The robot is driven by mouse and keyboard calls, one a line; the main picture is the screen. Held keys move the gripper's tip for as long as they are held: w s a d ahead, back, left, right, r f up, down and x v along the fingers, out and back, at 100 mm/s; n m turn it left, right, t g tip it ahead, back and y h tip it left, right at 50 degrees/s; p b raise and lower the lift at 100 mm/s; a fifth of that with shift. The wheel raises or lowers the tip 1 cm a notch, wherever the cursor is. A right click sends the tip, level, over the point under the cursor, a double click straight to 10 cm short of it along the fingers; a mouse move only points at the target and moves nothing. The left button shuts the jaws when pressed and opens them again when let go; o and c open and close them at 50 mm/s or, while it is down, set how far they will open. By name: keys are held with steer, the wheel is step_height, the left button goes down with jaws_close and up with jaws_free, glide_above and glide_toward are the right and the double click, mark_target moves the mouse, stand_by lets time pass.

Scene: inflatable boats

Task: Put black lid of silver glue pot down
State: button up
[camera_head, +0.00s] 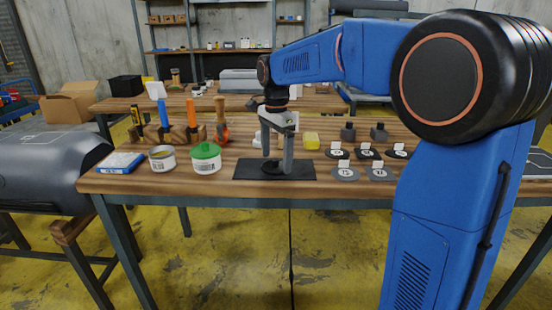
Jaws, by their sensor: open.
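The silver glue pot (162,162) stands near the table's front left, with no black lid on it and a tan top showing. A round black shape, which looks like the black lid (271,168), lies on the dark mat (245,172) at the front middle of the table. My gripper (277,168) points down over the mat with its two fingers spread apart. The lid lies low between and behind the fingers. The near finger hides part of it, and I cannot tell whether a finger touches it.
A pot with a green lid (205,158) stands right of the silver pot. A wooden tool rack (180,134) is behind. A blue-and-white flat pack (120,163) lies at the left. Several round dark patches (345,174) with white tags lie right of the mat, near a yellow sponge (311,140).

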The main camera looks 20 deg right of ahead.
mark_target(276, 159)
step_height(276, 159, up, 11)
steer(key=shift+r, duration=0.2)
steer(key=s+d+f+n+t, duration=0.1)
steer(key=s+f+n, duration=0.4)
steer(key=s, duration=0.6)
steer(key=s+d+f+n+t, duration=0.2)
steer(key=s+f+n, duration=0.3)
steer(key=s+f, duration=0.3)
steer(key=s+d+f+n+t, duration=0.1)
steer(key=s+d+f+n, duration=0.2)
steer(key=s+f, duration=0.4)
steer(key=s+n, duration=0.1)
steer(key=s, duration=0.6)
steer(key=shift+s+d+n+t, duration=0.25)
steer(key=shift+d+n+t, duration=0.05)
steer(key=shift+n+t, duration=0.1)
